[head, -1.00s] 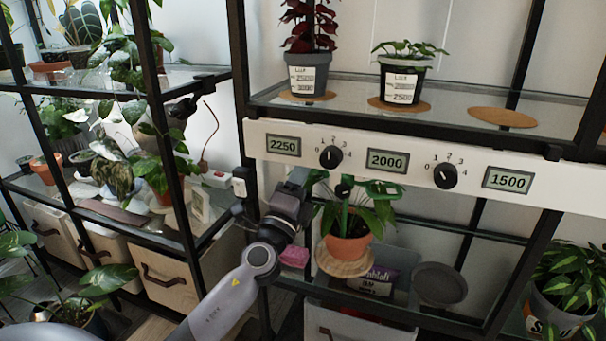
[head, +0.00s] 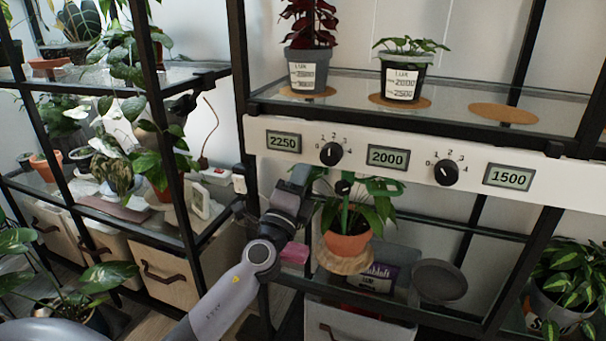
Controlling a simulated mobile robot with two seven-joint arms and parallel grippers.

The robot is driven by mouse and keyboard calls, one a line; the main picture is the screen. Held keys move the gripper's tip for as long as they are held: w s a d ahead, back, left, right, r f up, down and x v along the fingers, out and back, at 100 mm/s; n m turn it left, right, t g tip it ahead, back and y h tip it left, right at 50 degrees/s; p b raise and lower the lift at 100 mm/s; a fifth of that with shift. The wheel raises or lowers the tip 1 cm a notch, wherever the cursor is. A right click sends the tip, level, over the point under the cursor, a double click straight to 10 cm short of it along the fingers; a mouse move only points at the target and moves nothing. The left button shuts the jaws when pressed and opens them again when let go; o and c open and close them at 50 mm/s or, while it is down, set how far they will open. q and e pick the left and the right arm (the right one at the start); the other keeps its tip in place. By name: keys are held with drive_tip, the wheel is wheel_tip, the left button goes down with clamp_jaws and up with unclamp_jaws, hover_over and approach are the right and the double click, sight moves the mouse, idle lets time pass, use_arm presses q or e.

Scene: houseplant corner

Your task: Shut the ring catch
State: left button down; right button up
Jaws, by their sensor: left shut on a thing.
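A potted plant with dark green leaves stands in a terracotta pot (head: 347,243) on a round wooden stand (head: 345,262), below the white dial panel. A green support ring (head: 382,186) goes round its upper leaves, joined to a green upright with a black knob (head: 344,187). My left gripper (head: 302,174) is at the left end of the ring, shut on what seems to be part of it. The fingers and leaves hide the catch, so I cannot tell how its ends sit. My right gripper is not in view.
The white panel (head: 470,172) with dials and displays runs just above the gripper. A black shelf post (head: 240,90) rises close to its left. A pink block (head: 295,253), a purple bag (head: 378,277) and a dark round dish (head: 440,281) lie lower down.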

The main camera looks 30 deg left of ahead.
use_arm(q)
drive_tip(key=shift+r, duration=0.45)
drive_tip(key=c, duration=1)
unclamp_jaws()
drive_tip(key=shift+f, duration=0.2)
drive_tip(key=shift+b+v, duration=0.85)
drive_tip(key=shift+v, duration=2.75)
drive_tip(key=shift+o, duration=0.2)
